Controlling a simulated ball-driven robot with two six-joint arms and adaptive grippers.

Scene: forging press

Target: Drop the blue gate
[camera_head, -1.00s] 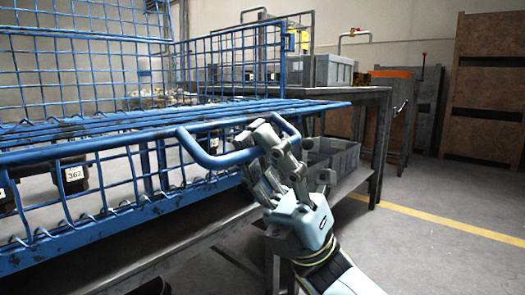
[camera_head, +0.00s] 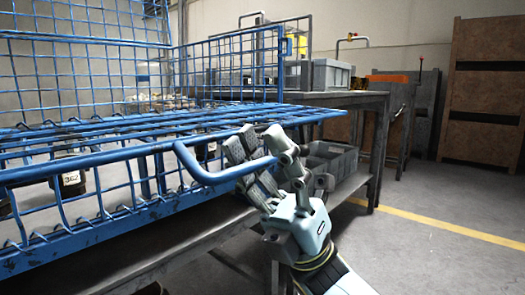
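The blue gate (camera_head: 125,154) is a wire-mesh panel at the front of a blue wire cage. Its top section lies folded outward, nearly level, with a looped handle (camera_head: 207,178) sticking out toward me. My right gripper (camera_head: 262,142) is at the right end of this handle, with its fingers spread apart on either side of the bar. The right end of the handle is hidden behind the fingers. I cannot tell whether the fingers touch it. My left gripper is out of view.
The cage stands on a grey metal table (camera_head: 200,240). Dark parts with a white label (camera_head: 71,180) show inside the cage. A grey bin (camera_head: 331,162) sits on the lower shelf behind my gripper. Open floor (camera_head: 430,255) with a yellow line lies to the right.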

